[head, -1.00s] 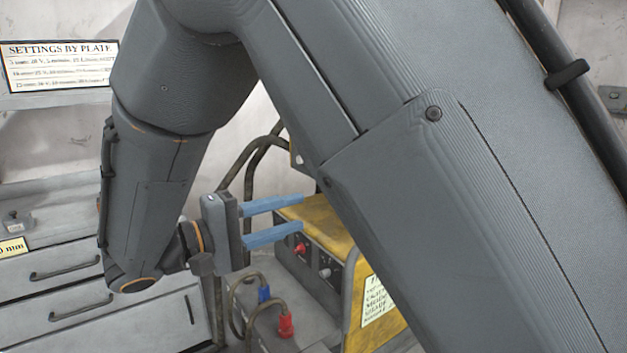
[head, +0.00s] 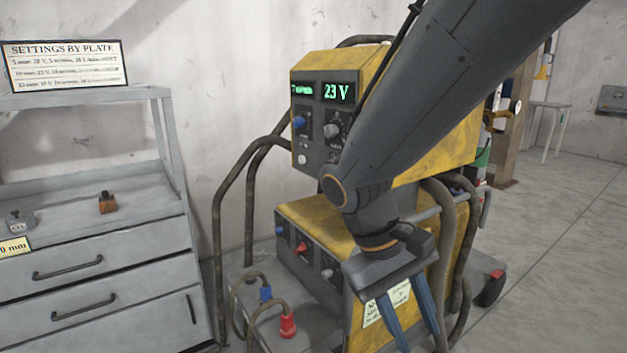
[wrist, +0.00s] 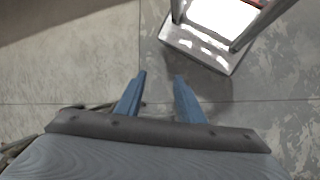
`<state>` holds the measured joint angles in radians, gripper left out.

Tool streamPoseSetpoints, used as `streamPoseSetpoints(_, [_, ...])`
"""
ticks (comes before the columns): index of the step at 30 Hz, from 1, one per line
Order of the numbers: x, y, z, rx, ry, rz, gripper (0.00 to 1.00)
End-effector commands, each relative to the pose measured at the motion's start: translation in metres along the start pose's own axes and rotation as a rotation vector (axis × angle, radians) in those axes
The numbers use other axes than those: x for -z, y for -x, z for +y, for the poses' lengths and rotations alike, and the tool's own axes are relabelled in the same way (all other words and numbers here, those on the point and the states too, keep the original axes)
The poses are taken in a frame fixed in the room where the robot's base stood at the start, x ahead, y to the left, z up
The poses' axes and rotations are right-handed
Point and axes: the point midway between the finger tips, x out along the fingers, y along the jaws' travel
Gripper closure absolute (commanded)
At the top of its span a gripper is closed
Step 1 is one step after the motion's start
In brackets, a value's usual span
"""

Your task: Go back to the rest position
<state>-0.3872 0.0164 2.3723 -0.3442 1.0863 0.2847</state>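My gripper (head: 408,312) hangs in front of the yellow welding machine (head: 440,145) in the head view, its two blue fingers pointing down. In the wrist view the fingers (wrist: 160,90) stand apart with bare floor between them, so the gripper is open and empty. My arm comes down from the upper right and hides part of the machine's front panel. The machine's green display (head: 337,92) reads 23 V at its right; the left reading is too blurred to tell. A blue knob (head: 299,122) and a grey knob (head: 332,131) sit below it.
A grey drawer cabinet (head: 95,275) stands at the left under a settings sign (head: 65,66). A blue plug (head: 265,293) and a red plug (head: 288,324) with cables are low in front of the machine.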

Motion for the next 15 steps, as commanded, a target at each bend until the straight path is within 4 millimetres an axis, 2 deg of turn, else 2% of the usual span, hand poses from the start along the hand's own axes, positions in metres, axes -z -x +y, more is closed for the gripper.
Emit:
streamPoseSetpoints(4, [-0.012,-0.008,-0.009,0.171,-0.065,0.071,0.65])
streamPoseSetpoints(15, [-0.015,-0.009,-0.017,0.402,-0.215,0.261,0.65])
